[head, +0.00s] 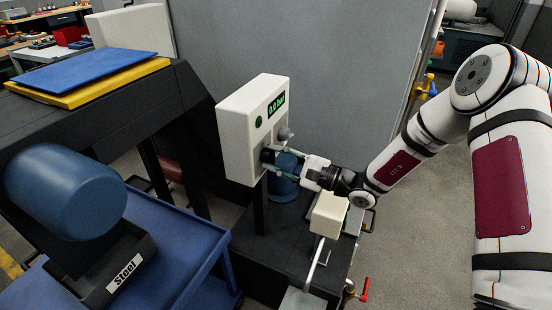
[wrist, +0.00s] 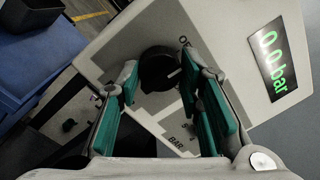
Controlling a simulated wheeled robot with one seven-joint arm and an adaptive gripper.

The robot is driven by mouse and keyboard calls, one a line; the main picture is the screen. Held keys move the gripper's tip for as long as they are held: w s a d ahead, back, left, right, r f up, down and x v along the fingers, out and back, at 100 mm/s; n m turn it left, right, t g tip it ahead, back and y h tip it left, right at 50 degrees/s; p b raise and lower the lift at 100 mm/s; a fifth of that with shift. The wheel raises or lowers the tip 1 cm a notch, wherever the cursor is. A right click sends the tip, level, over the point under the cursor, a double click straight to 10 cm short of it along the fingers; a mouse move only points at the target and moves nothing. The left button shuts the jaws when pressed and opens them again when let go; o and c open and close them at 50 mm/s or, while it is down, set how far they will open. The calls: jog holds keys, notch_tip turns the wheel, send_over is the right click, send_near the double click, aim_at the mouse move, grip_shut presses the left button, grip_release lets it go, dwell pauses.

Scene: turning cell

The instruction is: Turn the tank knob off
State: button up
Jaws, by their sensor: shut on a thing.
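A white control box (head: 238,140) on a dark post carries a green display (head: 276,103) reading 0.0 bar; the same display (wrist: 272,66) shows in the wrist view. A black round knob (head: 267,156) sits low on its face. In the wrist view the knob (wrist: 160,70) lies between the green-padded fingers of my gripper (wrist: 158,58). My gripper (head: 270,161) is shut on this knob, reaching in from the right. A small mark on the knob is too blurred to read. Lettering on the panel nearby is partly legible.
A grey knob (head: 285,133) sits just above my fingers. A green round button (head: 258,121) is on the box. A blue cylinder (head: 66,191) rests in a cradle labelled STEEL at left. A blue cart (head: 165,240) stands below. Clear floor (head: 405,260) lies right.

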jog(key=shift+n, duration=0.5)
jog(key=o, duration=1.2)
jog(key=shift+c, duration=0.2)
jog(key=v, duration=1.2)
jog(key=shift+f, duration=0.1)
